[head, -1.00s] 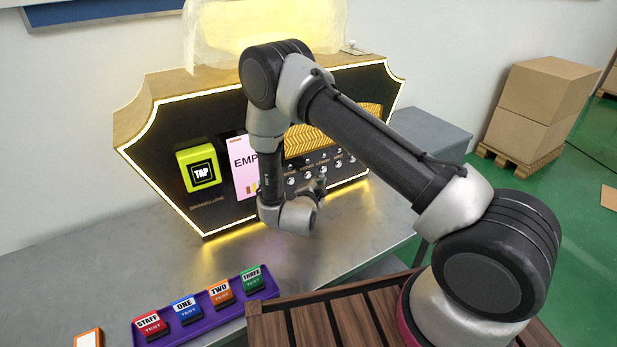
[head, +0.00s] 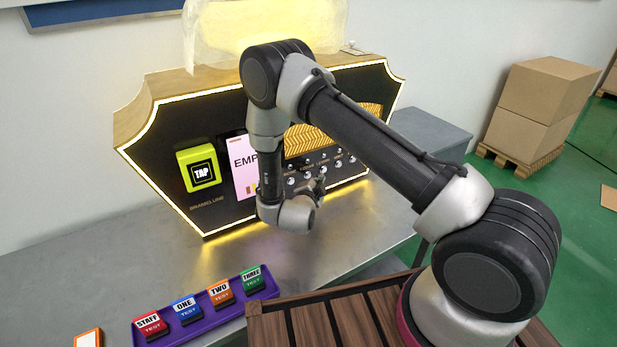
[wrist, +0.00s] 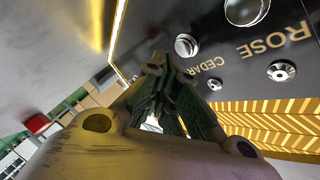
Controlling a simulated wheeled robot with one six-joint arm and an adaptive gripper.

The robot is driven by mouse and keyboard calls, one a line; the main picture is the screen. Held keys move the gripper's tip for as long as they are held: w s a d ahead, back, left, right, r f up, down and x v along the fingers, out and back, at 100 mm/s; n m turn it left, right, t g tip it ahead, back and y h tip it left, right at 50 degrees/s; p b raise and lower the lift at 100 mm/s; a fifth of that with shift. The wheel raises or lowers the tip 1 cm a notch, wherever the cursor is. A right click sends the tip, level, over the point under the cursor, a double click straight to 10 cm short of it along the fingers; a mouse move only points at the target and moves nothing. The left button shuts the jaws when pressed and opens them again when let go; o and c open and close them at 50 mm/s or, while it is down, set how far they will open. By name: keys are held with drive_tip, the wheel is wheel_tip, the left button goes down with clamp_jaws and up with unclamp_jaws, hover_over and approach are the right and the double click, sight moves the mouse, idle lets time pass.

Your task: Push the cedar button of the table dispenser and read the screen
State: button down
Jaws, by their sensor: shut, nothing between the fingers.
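The table dispenser (head: 215,212) is a black panel with a glowing edge. Its pink screen (head: 241,163) shows "EMP", and my arm hides the rest. In the wrist view the CEDAR label (wrist: 206,65) lies between a larger round silver button (wrist: 186,45) and a smaller stud (wrist: 214,84). My gripper (head: 319,186) is shut and empty in front of the button rows. In the wrist view its fingertips (wrist: 155,62) are close beside the larger cedar button. I cannot tell whether they touch the panel.
A ROSE label (wrist: 277,40) and its button (wrist: 246,10) are beside cedar. A lime TAP reader (head: 198,168) is left of the screen. A purple tray (head: 207,311) holds several coloured TEST cards in front. The metal table (head: 130,255) is clear between tray and dispenser.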

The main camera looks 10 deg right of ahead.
drive_tip(key=shift+w, duration=0.1)
idle(0.5)
drive_tip(key=shift+w+a, duration=0.1)
drive_tip(key=shift+w, duration=0.2)
drive_tip(key=shift+w+a, duration=0.15)
drive_tip(key=shift+w, duration=0.25)
idle(0.6)
drive_tip(key=shift+s, duration=0.15)
drive_tip(key=shift+s+d, duration=0.25)
drive_tip(key=shift+s, duration=0.4)
drive_tip(key=shift+s+d, duration=0.25)
drive_tip(key=shift+s, duration=0.55)
drive_tip(key=shift+s+d, duration=0.3)
drive_tip(key=shift+s, duration=0.5)
drive_tip(key=shift+s+d, duration=0.25)
drive_tip(key=shift+s, duration=0.55)
